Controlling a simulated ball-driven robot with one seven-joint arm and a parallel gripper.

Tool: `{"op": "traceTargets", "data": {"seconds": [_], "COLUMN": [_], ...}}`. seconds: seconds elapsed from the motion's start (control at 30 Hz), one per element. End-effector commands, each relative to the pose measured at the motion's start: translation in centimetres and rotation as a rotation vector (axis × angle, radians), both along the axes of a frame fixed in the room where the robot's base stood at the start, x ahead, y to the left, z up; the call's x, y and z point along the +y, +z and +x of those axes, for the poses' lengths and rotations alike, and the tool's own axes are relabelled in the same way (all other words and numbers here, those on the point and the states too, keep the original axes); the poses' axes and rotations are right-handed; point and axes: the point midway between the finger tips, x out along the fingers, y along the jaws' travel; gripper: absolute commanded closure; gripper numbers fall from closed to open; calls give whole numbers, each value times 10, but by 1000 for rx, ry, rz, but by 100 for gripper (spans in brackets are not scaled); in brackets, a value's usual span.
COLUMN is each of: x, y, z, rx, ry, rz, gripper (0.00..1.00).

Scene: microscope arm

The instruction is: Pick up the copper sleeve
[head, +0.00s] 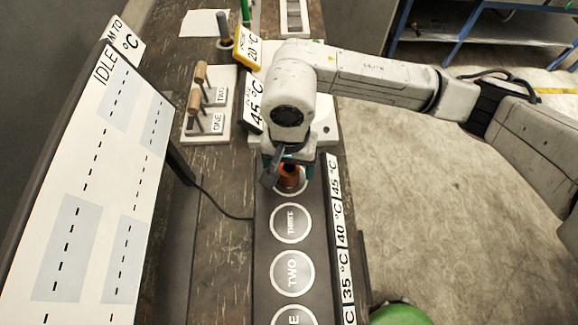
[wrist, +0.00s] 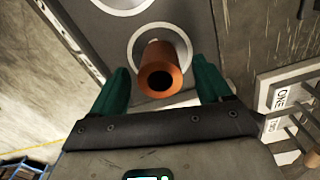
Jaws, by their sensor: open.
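The copper sleeve (wrist: 158,68) is a short orange-brown tube with a dark bore. In the wrist view it stands on a white-ringed circle of a dark strip, between the two green fingers of my gripper (wrist: 160,85). The fingers are apart, with a gap visible on each side of the sleeve. In the head view the sleeve (head: 289,177) shows below my gripper (head: 286,168), partly hidden by it. The sleeve stands on the circle beyond the one marked THREE.
The dark strip (head: 263,245) carries circles marked THREE (head: 292,223) and TWO (head: 292,272). A temperature label strip (head: 338,235) runs along its right edge. A stand with wooden-handled tools (head: 208,128) is at the left. A large display panel (head: 85,200) stands further left.

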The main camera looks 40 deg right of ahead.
Motion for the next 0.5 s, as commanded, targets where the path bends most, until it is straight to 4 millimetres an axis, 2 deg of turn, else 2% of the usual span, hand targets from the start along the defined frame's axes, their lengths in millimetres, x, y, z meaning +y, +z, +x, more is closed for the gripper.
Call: {"op": "traceTargets", "data": {"seconds": [0.13,0.37,0.5], "x": [0,0,0], "y": [-9,-10,-10], "z": [0,0,0], "rx": [0,-1,-1], "ry": [-1,0,1], "rz": [0,0,0], "gripper": [22,22,36]}}
